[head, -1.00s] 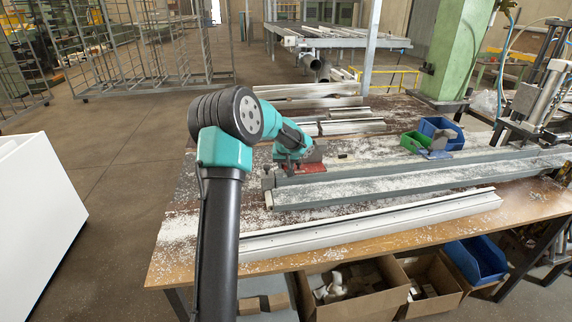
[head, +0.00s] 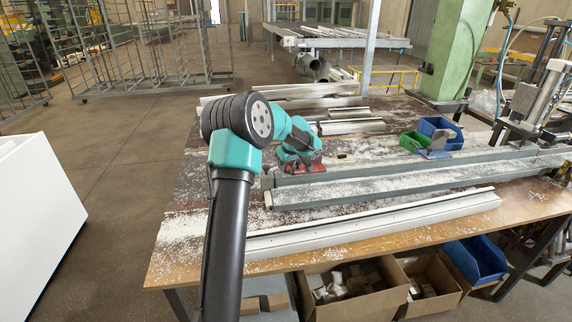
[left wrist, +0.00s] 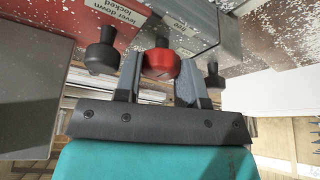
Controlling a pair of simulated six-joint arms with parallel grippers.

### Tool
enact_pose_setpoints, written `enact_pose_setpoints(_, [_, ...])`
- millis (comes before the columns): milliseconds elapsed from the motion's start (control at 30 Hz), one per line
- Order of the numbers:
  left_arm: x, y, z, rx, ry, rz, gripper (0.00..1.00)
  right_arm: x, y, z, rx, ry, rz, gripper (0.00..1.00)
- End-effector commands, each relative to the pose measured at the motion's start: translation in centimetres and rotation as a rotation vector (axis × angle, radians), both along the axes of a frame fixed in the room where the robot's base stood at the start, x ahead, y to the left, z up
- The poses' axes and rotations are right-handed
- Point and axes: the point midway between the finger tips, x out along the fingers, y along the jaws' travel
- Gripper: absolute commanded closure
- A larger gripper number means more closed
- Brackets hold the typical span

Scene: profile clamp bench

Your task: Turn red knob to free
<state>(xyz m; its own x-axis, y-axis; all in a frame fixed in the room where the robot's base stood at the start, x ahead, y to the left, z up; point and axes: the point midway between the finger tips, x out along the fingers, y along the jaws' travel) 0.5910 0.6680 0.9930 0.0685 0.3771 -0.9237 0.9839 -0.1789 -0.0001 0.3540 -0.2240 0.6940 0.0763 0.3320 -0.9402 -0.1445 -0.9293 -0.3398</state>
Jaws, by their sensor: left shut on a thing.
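The red knob (left wrist: 161,66) is in the middle of the left wrist view, on a panel seen upside down. My left gripper (left wrist: 158,80) is shut on it, with one grey finger on each side. A white label reading "lever down locked" (left wrist: 125,22) is beside it on the left, and a smaller label (left wrist: 185,22) is above it, hard to read. In the head view, my teal left wrist hides the knob and fingers above a red part (head: 312,167) at the bench's left end. My right gripper is not in view.
Black knobs flank the red one, on the left (left wrist: 101,55) and right (left wrist: 213,80). A long grey rail (head: 400,185) runs right across the bench, with a white profile (head: 370,225) in front. Blue (head: 440,128) and green (head: 414,142) bins stand behind the rail.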

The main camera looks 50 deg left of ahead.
Motion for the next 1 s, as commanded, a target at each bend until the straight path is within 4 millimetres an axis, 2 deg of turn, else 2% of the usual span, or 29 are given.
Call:
enact_pose_setpoints(367, [-0.02,-0.04,-0.06,-0.002,0.001,0.004,0.87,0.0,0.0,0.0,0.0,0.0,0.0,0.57])
enact_pose_setpoints(400, [-0.02,-0.04,-0.06,-0.002,0.001,0.004,0.59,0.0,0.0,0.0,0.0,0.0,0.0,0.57])
enact_pose_setpoints(600, [0.01,-0.02,-0.03,-0.001,0.0,0.004,0.4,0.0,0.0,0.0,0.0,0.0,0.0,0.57])
enact_pose_setpoints(1000, [0.14,0.0,0.07,0.0,-0.005,0.0,0.39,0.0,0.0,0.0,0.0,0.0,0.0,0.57])
